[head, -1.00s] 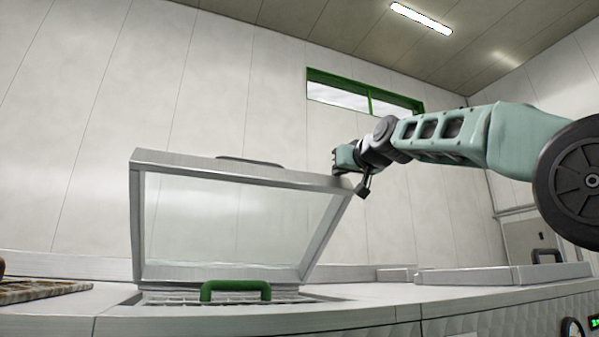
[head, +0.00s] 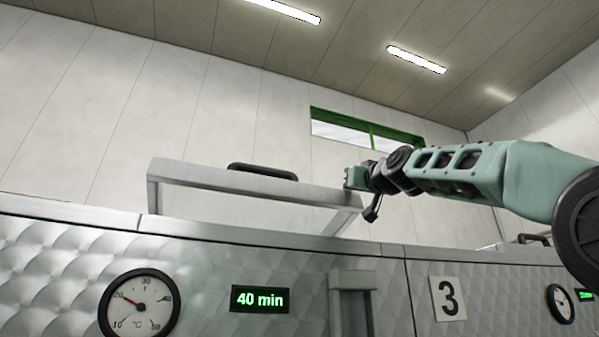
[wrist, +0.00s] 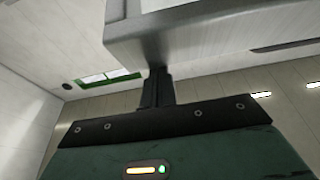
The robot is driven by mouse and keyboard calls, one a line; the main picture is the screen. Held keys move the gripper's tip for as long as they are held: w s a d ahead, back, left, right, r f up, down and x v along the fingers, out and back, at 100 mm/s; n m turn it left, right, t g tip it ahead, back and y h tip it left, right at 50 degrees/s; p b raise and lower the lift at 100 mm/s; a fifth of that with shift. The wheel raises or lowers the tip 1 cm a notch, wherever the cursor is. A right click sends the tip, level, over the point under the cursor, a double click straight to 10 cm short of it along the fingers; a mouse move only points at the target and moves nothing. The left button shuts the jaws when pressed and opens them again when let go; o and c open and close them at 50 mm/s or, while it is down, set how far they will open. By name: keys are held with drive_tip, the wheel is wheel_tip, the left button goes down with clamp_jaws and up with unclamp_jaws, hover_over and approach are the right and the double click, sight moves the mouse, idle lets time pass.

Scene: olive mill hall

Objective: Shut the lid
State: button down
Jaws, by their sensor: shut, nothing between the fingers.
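The lid (head: 255,185) is a clear pane in a grey metal frame, standing raised above the machine's top. A dark handle (head: 262,170) shows above its upper edge. My gripper (head: 352,179) is at the upper right corner of the lid, shut and empty. In the wrist view the fingers of my gripper (wrist: 157,85) point up to the underside of the lid's frame (wrist: 200,30). Their tips meet its edge in the picture; I cannot tell whether they touch. The lid's lower part and the opening are hidden behind the machine's front edge.
The quilted metal machine front (head: 215,270) fills the bottom, with a round dial (head: 139,303), a "40 min" display (head: 260,299) and a number 3 plate (head: 448,298). A green-framed window (head: 365,131) is in the wall behind. The air above the lid is clear.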

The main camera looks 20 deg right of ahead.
sight(353, 206)
drive_tip(key=shift+s+f+b, duration=0.25)
drive_tip(key=shift+f+b, duration=0.8)
drive_tip(key=shift+s+f+b, duration=0.3)
drive_tip(key=shift+f+b, duration=0.7)
drive_tip(key=shift+f, duration=0.05)
drive_tip(key=shift+s+f+b, duration=0.25)
drive_tip(key=shift+f+b, duration=0.8)
drive_tip(key=shift+r, duration=0.1)
